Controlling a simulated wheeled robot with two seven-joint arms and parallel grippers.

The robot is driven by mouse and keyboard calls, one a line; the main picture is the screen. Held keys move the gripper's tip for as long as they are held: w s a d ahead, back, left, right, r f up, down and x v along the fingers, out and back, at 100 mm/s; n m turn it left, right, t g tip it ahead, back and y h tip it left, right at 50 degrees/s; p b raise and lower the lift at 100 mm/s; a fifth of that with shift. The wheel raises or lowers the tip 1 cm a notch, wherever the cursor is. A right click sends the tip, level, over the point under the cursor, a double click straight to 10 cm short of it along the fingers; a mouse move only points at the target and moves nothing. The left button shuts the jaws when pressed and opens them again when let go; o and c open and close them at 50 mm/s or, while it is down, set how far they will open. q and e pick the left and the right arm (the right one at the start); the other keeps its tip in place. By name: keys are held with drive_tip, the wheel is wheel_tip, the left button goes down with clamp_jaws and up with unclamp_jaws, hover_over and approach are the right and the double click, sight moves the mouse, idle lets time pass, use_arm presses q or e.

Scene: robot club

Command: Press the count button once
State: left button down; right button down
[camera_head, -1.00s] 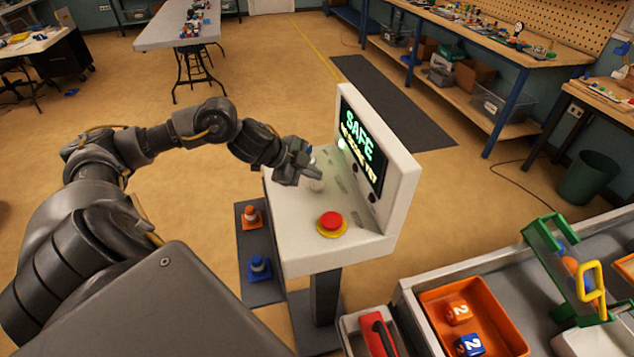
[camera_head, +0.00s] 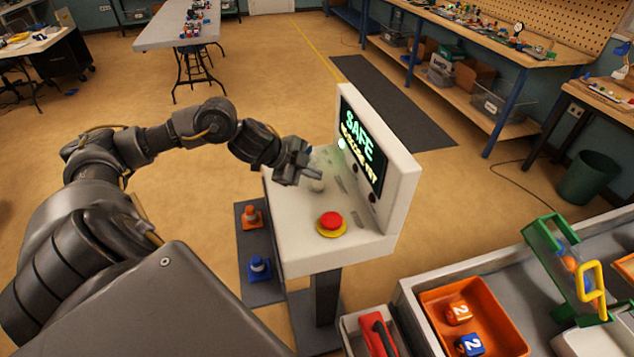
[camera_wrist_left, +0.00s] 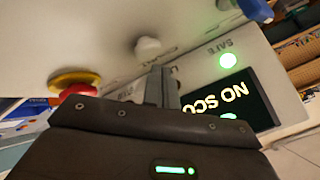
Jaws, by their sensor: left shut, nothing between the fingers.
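The console (camera_head: 290,215) has a sloped white top and an upright panel with a screen (camera_head: 361,145) showing green "SAFE" above yellowish text. A white button (camera_head: 317,186) stands on the top; it also shows in the left wrist view (camera_wrist_left: 148,46). A red button on a yellow ring (camera_head: 331,221) sits nearer; it also shows in the left wrist view (camera_wrist_left: 78,88).
A green lamp (camera_wrist_left: 228,61) glows beside "SAFE". A blue part (camera_wrist_left: 258,9) shows at the wrist view's top edge. An orange bin (camera_head: 430,303) with numbered blocks lies at the lower right.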

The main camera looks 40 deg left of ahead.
sight(313, 185)
use_arm(q)
drive_tip(key=shift+f, duration=0.2)
drive_tip(key=shift+f, duration=0.25)
drive_tip(key=shift+f+b, duration=0.45)
drive_tip(key=shift+f, duration=0.1)
idle(0.7)
drive_tip(key=shift+r, duration=0.1)
drive_tip(key=shift+r+p, duration=0.85)
drive_tip(key=shift+p, duration=0.2)
wheel_tip(313, 185, up, 5)
drive_tip(key=p, duration=0.5)
idle(0.6)
